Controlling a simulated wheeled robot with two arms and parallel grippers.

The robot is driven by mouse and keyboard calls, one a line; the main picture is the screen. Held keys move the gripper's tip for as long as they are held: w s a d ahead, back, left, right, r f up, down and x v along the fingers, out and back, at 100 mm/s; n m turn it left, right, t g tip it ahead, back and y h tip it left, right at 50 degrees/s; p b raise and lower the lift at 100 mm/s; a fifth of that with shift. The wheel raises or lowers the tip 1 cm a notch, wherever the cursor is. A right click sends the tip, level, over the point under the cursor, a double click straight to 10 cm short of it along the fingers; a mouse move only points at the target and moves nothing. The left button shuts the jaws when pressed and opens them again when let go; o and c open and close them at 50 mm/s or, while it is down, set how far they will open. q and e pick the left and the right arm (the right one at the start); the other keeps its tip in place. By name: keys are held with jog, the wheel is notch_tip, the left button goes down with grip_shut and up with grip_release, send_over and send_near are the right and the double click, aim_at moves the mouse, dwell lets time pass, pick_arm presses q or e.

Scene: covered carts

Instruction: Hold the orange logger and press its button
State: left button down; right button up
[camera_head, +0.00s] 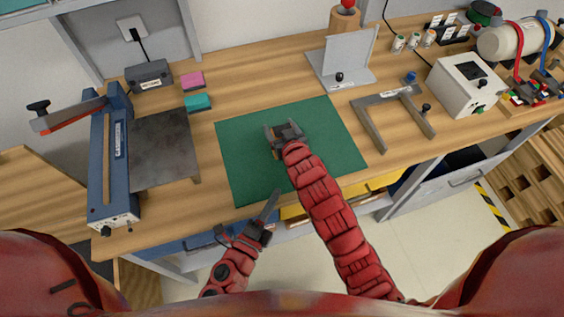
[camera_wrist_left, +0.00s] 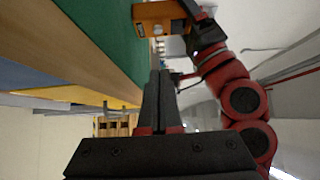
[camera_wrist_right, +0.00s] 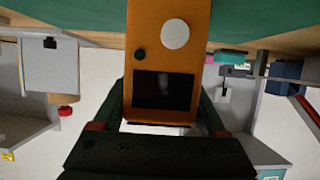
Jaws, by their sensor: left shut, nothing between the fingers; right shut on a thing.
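The orange logger (camera_wrist_right: 148,40) fills the middle of the right wrist view. Its face shows a dark screen (camera_wrist_right: 166,90), a white round disc (camera_wrist_right: 175,34) and a small dark green round knob (camera_wrist_right: 140,54). My right gripper (camera_head: 284,132) is shut on the logger over the green mat (camera_head: 246,165); in the head view the gripper mostly hides it. The logger also shows at the top of the left wrist view (camera_wrist_left: 160,14). My left gripper (camera_head: 273,194) is shut and empty near the mat's front edge, apart from the logger. Its closed fingers (camera_wrist_left: 159,78) point toward the logger's side.
A blue press-like device (camera_head: 108,165) stands at the left, with pink (camera_head: 192,80) and teal (camera_head: 198,102) blocks behind. A grey frame (camera_head: 372,122), a grey stand (camera_head: 345,60) and a white box (camera_head: 465,85) stand to the right. Most of the mat is bare.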

pick_arm(q)
jog(key=x, duration=0.7)
jog(key=shift+w+d+r, duration=0.1)
jog(key=shift+w+d, duration=0.05)
jog(key=shift+w, duration=0.1)
jog(key=shift+w+a, duration=0.25)
jog(key=shift+w, duration=0.35)
jog(key=shift+w+a, duration=0.25)
jog(key=shift+w, duration=0.4)
jog(key=shift+w+a, duration=0.15)
jog(key=shift+w, duration=0.55)
